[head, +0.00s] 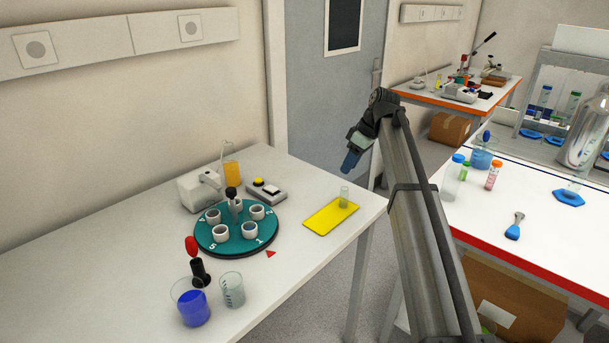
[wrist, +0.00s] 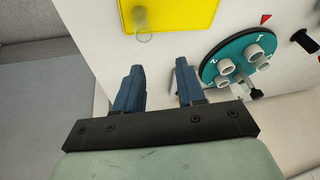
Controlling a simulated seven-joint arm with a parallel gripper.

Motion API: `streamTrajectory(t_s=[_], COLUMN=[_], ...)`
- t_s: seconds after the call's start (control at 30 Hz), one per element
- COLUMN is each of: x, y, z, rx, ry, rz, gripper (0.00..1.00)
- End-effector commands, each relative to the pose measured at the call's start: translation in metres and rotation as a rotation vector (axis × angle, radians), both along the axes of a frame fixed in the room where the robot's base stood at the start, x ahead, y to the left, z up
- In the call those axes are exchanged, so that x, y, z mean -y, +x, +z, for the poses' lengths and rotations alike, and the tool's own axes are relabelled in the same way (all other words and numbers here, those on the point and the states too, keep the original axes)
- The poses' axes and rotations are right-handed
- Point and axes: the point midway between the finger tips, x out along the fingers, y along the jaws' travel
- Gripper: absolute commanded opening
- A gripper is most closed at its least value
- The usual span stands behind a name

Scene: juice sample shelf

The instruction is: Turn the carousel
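The carousel (head: 238,246) is a round teal disc with white numbers on the left table. Several white cup holders stand on it around a dark central post (head: 233,205). A red triangle mark (head: 271,253) lies on the table just outside its rim, near the number 1. In the wrist view the carousel (wrist: 212,67) is at the right, with the red mark (wrist: 265,18) above it. My gripper (head: 350,163) is in the air beyond the table's right edge, apart from the carousel. In the wrist view its two blue fingers (wrist: 159,72) are spread with nothing between them.
A yellow mat (head: 320,219) with a clear vial (head: 344,197) lies right of the carousel. A red-topped black lever (head: 195,262), a blue-filled beaker (head: 193,304) and an empty beaker (head: 232,289) stand in front. A box with a yellow button (head: 265,190) is behind.

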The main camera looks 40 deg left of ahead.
Motion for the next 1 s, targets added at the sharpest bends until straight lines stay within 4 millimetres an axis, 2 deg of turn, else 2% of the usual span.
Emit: streamTrajectory(t_s=[0.03, 0.17, 0.4, 0.73, 1.0], x=[-0.003, -0.025, -0.087, -0.158, -0.168], y=[-0.004, -0.028, -0.09, -0.154, -0.15], z=[0.0, -0.001, -0.007, -0.011, -0.009], rx=[0.0, -0.002, -0.007, -0.011, 0.038], ry=[0.0, -0.001, -0.007, -0.007, 0.046], rz=[0.005, 0.042, 0.139, 0.295, 0.542], gripper=[0.34, 0.21, 0.0, 0.0, 0.0])
